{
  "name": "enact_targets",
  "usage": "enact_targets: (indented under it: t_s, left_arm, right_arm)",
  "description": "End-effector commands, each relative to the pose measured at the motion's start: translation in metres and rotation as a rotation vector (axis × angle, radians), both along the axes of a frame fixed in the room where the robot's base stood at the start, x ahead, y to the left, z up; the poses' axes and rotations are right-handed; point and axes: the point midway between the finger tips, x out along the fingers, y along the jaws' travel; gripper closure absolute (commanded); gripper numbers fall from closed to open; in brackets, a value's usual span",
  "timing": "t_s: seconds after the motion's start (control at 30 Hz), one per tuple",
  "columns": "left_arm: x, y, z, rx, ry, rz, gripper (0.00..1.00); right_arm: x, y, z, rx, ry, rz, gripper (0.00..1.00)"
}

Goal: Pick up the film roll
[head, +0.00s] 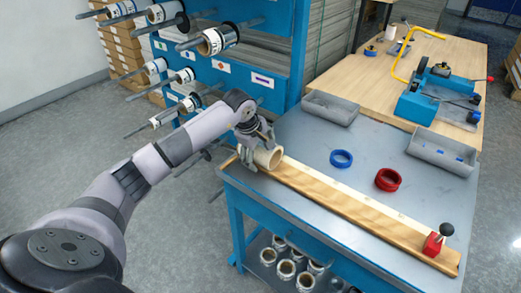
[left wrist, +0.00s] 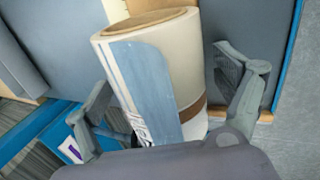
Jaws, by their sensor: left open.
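A film roll (head: 268,158) with a pale wrap and a brown core lies at the left end of the wooden board on the blue table. It also fills the middle of the left wrist view (left wrist: 180,75), where a blue-grey label and a brown band show on it. My left gripper (head: 254,150) is at the roll. In the left wrist view its open fingers (left wrist: 165,95) stand on either side of the roll, with a gap visible at the right finger. Contact at the left finger is unclear. My right gripper is not in view.
The wooden board (head: 350,205) runs along the table's front edge to a red clamp (head: 433,245). Blue tape (head: 341,158), red tape (head: 388,180) and two grey trays (head: 331,107) (head: 442,152) are on the table. A blue rack (head: 230,75) with pegged rolls stands behind my left arm.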

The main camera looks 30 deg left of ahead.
Motion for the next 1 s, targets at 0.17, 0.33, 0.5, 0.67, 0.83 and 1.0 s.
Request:
enact_targets:
  t_s: [0.17,0.33,0.5,0.67,0.83,1.0]
  left_arm:
    - [-0.0001,0.0001,0.0004,0.0,0.0,0.0,0.14]
    - [-0.0001,0.0,0.0006,0.0,0.0,0.0,0.26]
    - [-0.0002,0.0001,0.0007,0.0,0.0,0.0,0.37]
    - [-0.0002,0.0001,0.0008,0.0,0.0,0.0,0.47]
    - [-0.0002,0.0001,0.0008,0.0,0.0,0.0,0.59]
    - [-0.0002,0.0001,0.0008,0.0,0.0,0.0,0.7]
  right_arm:
    - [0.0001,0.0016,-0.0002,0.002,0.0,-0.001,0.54]
    - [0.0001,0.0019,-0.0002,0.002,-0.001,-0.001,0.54]
    - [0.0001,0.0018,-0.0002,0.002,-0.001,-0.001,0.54]
    - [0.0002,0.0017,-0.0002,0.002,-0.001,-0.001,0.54]
    - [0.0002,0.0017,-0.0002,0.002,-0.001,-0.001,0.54]
    - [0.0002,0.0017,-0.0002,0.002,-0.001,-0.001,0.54]
